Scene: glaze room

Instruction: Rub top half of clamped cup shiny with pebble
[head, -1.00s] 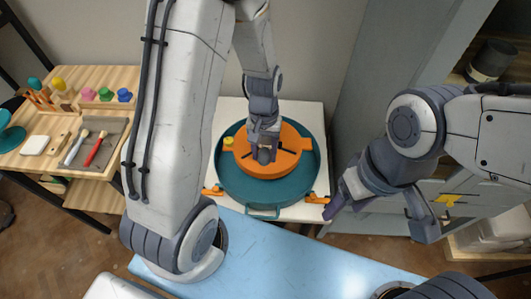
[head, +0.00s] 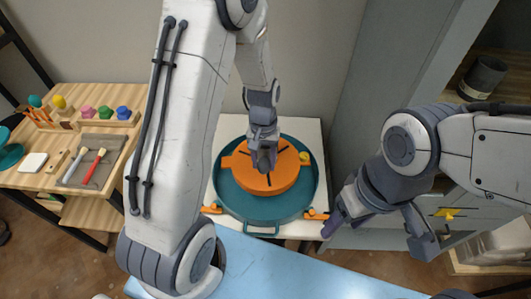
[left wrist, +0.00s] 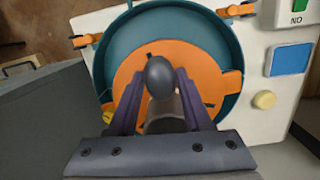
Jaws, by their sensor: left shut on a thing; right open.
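My left gripper (head: 264,160) points down over the middle of the orange wheel head (head: 240,180), which sits in a round teal basin (head: 262,207). In the left wrist view it is shut on a dark, smooth, egg-shaped pebble (left wrist: 159,76) at the fingertips. A pale brownish shape (left wrist: 166,112) shows between the fingers; I cannot tell whether it is the clamped cup. In the head view my gripper hides the wheel's centre, so contact between pebble and cup cannot be seen. My right gripper (head: 375,236) is open and empty, right of the basin.
A wooden side table (head: 110,143) at left holds brushes, a white block and coloured knobs. A dark cup (head: 484,77) stands on a shelf at right. A light blue surface (head: 300,268) lies in front. The left wrist view shows a panel with a blue button (left wrist: 290,58).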

